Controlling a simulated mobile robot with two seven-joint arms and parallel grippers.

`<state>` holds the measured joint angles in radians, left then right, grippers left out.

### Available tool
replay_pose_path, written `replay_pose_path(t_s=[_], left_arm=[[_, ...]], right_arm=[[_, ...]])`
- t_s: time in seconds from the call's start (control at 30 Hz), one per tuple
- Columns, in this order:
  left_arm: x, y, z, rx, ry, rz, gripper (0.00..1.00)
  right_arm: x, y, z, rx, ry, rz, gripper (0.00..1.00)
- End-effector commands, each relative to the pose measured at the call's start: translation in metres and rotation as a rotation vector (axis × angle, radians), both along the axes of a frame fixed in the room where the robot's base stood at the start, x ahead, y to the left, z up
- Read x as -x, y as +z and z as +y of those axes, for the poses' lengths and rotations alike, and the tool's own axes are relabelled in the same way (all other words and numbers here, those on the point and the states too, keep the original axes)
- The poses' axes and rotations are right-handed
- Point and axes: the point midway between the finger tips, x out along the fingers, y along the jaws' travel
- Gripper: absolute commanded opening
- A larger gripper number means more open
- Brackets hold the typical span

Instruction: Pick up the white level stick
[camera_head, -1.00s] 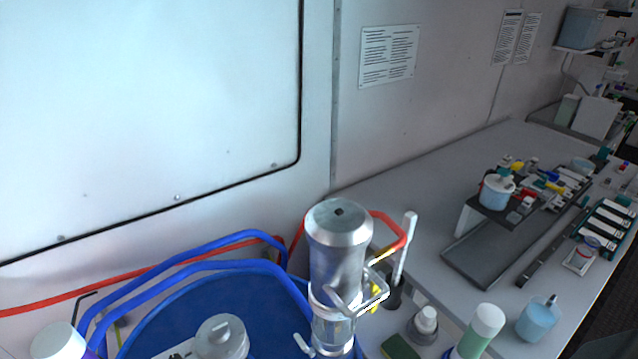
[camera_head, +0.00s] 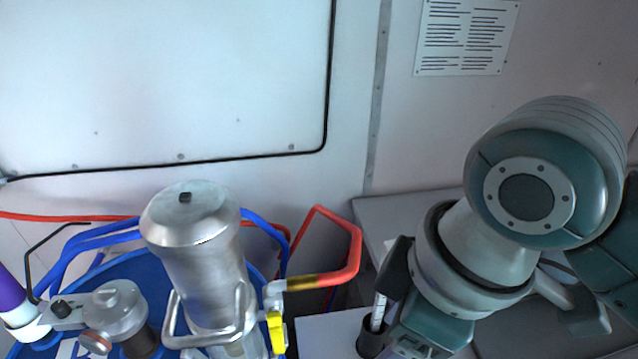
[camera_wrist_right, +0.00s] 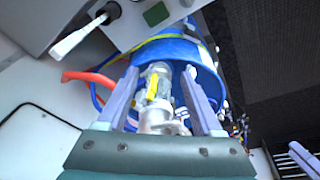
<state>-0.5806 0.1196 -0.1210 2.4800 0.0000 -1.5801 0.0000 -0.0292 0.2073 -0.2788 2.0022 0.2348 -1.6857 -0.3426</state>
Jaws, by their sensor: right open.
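The white level stick (camera_head: 378,312) stands in a dark round holder (camera_head: 371,338) in the head view.
A metal cylinder (camera_head: 195,250) with a red-handled pipe (camera_head: 330,276) and yellow valve lever (camera_head: 276,334) stands left of the stick. The wall (camera_head: 280,190) closes off the back.

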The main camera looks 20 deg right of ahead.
Motion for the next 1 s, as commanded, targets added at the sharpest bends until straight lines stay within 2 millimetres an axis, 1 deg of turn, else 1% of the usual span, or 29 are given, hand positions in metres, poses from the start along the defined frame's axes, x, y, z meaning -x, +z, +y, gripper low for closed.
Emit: replay_pose_path(t_s=[0.03,0.17,0.27,0.3,0.37,0.4,0.43,0.5,0.6,0.7,0.8,0.9,0.97,1.0], left_arm=[[0.0,-0.025,0.0,-0.002,0.0,0.0,0.5],[0.0,-0.063,0.001,-0.004,-0.001,-0.002,0.5],[-0.001,-0.1,0.002,-0.005,-0.001,-0.003,0.5],[-0.001,-0.117,0.002,-0.005,-0.001,-0.003,0.5],[-0.001,-0.143,0.002,-0.006,-0.002,-0.002,0.5],[0.0,-0.159,0.002,-0.007,-0.002,-0.002,0.5],[0.0,-0.172,0.002,-0.007,-0.002,-0.001,0.5],[0.0,-0.199,0.002,-0.007,-0.002,-0.001,0.5],[0.0,-0.23,0.002,-0.006,-0.001,0.0,0.5],[0.0,-0.251,0.002,-0.006,-0.001,0.0,0.5],[0.0,-0.263,0.001,-0.004,-0.001,-0.001,0.5],[0.0,-0.266,0.001,-0.003,0.0,-0.001,0.5],[0.0,-0.265,0.001,-0.002,0.001,-0.001,0.5],[0.0,-0.263,0.0,0.0,0.001,-0.001,0.5]], right_arm=[[-0.013,-0.023,-0.001,0.017,0.046,0.002,0.68],[-0.045,-0.053,-0.006,0.062,0.19,0.029,0.68],[-0.075,-0.075,-0.017,0.108,0.307,0.054,0.68],[-0.088,-0.083,-0.024,0.129,0.352,0.068,0.68],[-0.107,-0.091,-0.036,0.157,0.417,0.089,0.68],[-0.12,-0.094,-0.045,0.174,0.453,0.103,0.68],[-0.128,-0.095,-0.052,0.185,0.479,0.114,0.68],[-0.145,-0.093,-0.07,0.201,0.526,0.137,0.68],[-0.161,-0.083,-0.093,0.205,0.572,0.157,0.68],[-0.168,-0.07,-0.11,0.194,0.598,0.163,0.68],[-0.171,-0.058,-0.121,0.178,0.614,0.16,0.68],[-0.171,-0.052,-0.126,0.168,0.622,0.16,0.68],[-0.171,-0.054,-0.127,0.166,0.625,0.161,0.68],[-0.171,-0.059,-0.128,0.165,0.626,0.162,0.68]])
